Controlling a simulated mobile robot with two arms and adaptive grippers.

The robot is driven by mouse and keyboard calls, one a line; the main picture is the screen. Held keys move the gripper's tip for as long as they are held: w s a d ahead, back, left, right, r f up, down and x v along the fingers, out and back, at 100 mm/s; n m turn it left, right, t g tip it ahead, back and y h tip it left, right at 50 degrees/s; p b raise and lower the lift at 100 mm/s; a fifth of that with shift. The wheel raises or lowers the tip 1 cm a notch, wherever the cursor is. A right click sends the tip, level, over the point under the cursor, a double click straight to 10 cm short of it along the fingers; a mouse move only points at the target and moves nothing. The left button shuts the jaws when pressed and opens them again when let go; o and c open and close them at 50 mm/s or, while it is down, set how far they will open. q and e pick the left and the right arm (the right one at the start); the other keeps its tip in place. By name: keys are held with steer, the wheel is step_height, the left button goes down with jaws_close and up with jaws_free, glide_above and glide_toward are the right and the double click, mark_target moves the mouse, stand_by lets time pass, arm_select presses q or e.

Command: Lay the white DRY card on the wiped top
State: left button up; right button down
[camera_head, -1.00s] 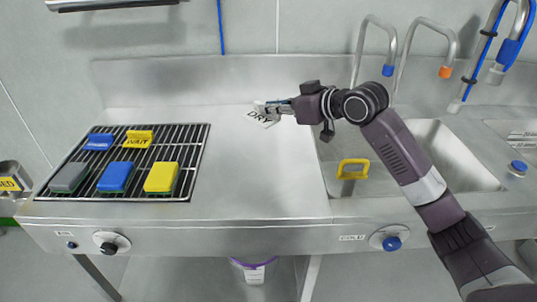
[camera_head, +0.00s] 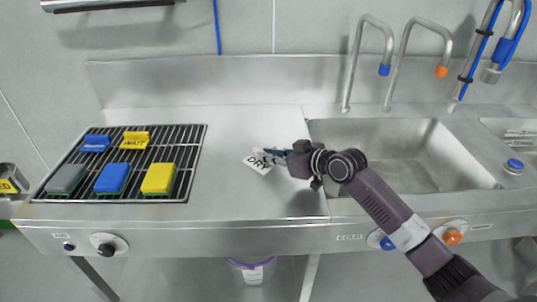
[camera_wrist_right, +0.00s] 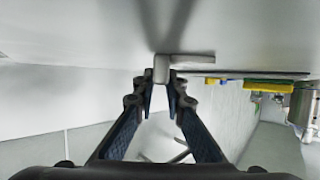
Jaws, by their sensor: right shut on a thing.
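My right gripper (camera_head: 272,156) is shut on the white DRY card (camera_head: 256,163), which juts out to the left of the fingertips with its lettering slanted. The card is over the middle of the bare steel top (camera_head: 235,130), low near the surface; I cannot tell whether it touches. In the right wrist view, a pale piece of the card (camera_wrist_right: 161,69) sits between the fingertips (camera_wrist_right: 162,78). My left gripper is not in view.
A black rack (camera_head: 135,195) at left carries a yellow WAIT card (camera_head: 135,140), a blue card (camera_head: 96,143) and grey, blue and yellow sponges. A sink basin (camera_head: 430,150) with taps lies at right. The steel around the held card is clear.

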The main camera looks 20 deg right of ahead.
steer(key=shift+f, duration=0.1)
steer(key=c, duration=2)
jaws_free()
steer(key=shift+r, duration=0.2)
steer(key=shift+s+d+r, duration=0.15)
steer(key=shift+s, duration=0.05)
steer(key=p+v, duration=0.5)
steer(key=v, duration=0.5)
steer(key=shift+v, duration=0.75)
